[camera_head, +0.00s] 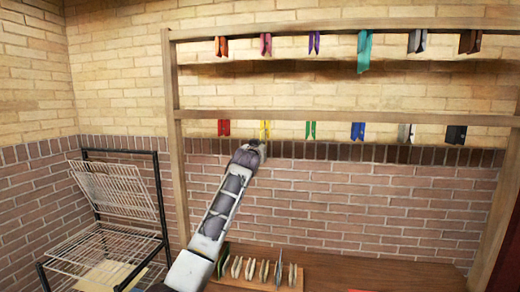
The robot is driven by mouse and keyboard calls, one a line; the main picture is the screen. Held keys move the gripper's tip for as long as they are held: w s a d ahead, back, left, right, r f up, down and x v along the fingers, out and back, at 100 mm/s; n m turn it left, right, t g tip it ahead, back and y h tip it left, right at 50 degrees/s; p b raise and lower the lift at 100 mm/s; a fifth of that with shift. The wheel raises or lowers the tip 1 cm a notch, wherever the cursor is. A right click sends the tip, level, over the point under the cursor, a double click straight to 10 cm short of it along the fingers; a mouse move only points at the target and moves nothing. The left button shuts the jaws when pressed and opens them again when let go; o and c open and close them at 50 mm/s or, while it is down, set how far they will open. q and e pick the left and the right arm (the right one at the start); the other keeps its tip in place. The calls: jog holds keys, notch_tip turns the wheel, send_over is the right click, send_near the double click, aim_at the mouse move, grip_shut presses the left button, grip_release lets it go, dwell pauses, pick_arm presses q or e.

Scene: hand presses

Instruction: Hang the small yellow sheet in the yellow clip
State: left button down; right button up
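The yellow clip (264,130) hangs from the lower rail of the wooden frame, between a red clip and a green clip. My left arm reaches up from the bottom, and my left gripper (257,147) is right below the yellow clip, touching or almost touching it in the picture. The fingers are too small to tell whether they are open or shut, and I see no sheet clearly between them. A pale yellow sheet (106,275) lies low in the wire rack at the left; I cannot tell whether it is the small one. My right gripper is out of view.
The wooden frame (350,118) carries two rows of coloured clips; a teal piece (364,52) hangs longer in the upper row. A black wire rack (110,225) stands at the left. A small wooden rack (258,277) with several upright pieces sits on the brown bench (390,276).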

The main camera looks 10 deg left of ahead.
pick_arm(q)
jog(key=c, duration=1.6)
grip_release()
jog(key=shift+o, duration=0.4)
jog(key=shift+o, duration=1)
jog(key=shift+s, duration=0.15)
jog(key=s+b, duration=0.2)
jog(key=s, duration=0.4)
jog(key=shift+s, duration=0.35)
jog(key=shift+a, duration=0.1)
